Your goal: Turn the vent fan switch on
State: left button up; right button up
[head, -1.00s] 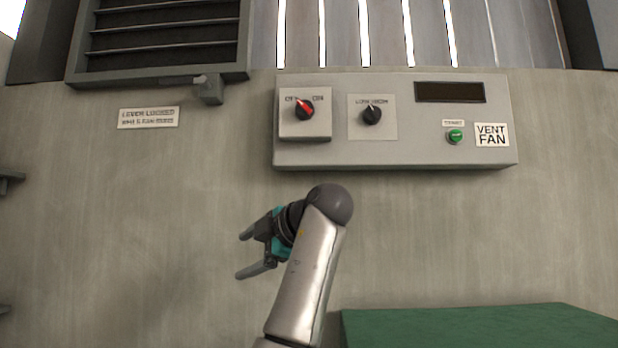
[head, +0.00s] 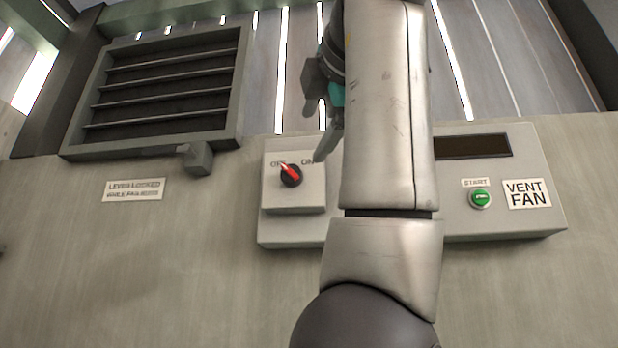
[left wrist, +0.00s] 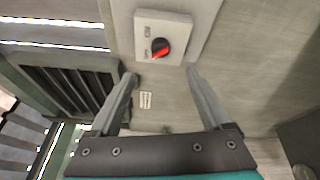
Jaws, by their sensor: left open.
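The vent fan switch (head: 291,175) is a black round knob with a red pointer on a raised grey plate marked OFF and ON. Its pointer leans up and left, toward the OFF side. The knob also shows in the left wrist view (left wrist: 160,48), beyond the fingertips. My left gripper (head: 316,120) is up by the top edge of the panel, above and right of the knob. In the left wrist view its two fingers (left wrist: 161,76) are spread and empty, apart from the knob. My left arm hides the middle of the panel.
The grey control panel (head: 285,230) carries a green START button (head: 480,198), a dark display (head: 472,146) and a VENT FAN label (head: 527,193). A louvred vent (head: 165,88) with a lever block (head: 196,158) is at left. A sign (head: 133,190) hangs below it.

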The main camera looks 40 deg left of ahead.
aim_at(294, 171)
pick_arm(q)
jog(key=p+x, duration=0.4)
jog(key=x, duration=0.9)
jog(key=shift+w+a+f, duration=0.1)
jog(key=shift+a, duration=0.3)
jog(key=shift+w+a, duration=0.25)
jog(key=shift+a, duration=0.1)
jog(key=shift+f, duration=0.1)
pick_arm(e)
jog(key=shift+g, duration=0.3)
jog(key=s+r, duration=0.4)
jog(key=shift+a, duration=0.1)
pick_arm(q)
jog(key=shift+c, duration=0.5)
grip_shut()
pick_arm(e)
jog(key=shift+s, duration=0.1)
